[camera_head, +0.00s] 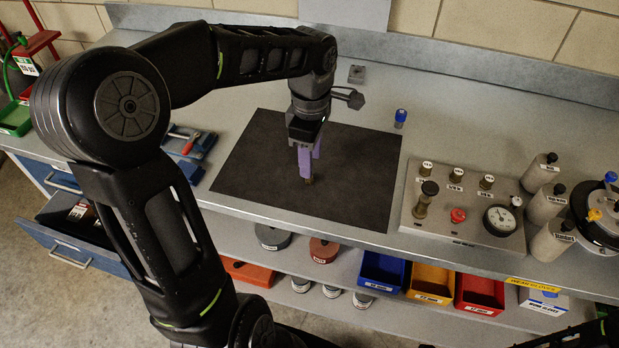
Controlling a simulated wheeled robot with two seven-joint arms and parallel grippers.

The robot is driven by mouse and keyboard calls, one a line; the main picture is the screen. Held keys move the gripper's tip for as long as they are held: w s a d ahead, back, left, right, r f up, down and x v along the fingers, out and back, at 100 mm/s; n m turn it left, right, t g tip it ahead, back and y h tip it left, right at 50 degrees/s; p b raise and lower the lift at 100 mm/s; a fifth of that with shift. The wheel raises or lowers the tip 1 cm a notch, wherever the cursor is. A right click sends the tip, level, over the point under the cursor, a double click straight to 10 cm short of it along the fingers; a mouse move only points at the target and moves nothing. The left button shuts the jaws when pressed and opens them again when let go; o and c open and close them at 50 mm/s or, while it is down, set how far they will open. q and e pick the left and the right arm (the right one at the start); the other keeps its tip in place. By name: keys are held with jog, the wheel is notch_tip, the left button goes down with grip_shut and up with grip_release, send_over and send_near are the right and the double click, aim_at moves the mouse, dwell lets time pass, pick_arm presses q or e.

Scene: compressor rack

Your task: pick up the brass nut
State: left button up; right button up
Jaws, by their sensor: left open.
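My left gripper (309,174) reaches down over the dark mat (355,180) on the bench, with its purple fingers pointing down. It is open. A small brownish thing, which looks like the brass nut (310,182), shows right at the fingertips near the middle of the mat. The fingers partly hide it, and I cannot tell whether they touch it. My right gripper is not in view.
A valve panel (463,224) with a gauge stands right of the mat, beside several grey cylinders (541,172). A small blue-capped bottle (400,118) stands behind. A blue clamp-like tool (190,142) lies left. Colored bins (430,283) sit on the shelf below. The rest of the mat is clear.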

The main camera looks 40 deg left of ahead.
pick_arm(q)
notch_tip(320, 180, down, 5)
jog(key=shift+f+p, duration=0.1)
jog(key=shift+p, duration=0.35)
jog(key=shift+c, duration=0.4)
grip_shut()
dwell(0.4)
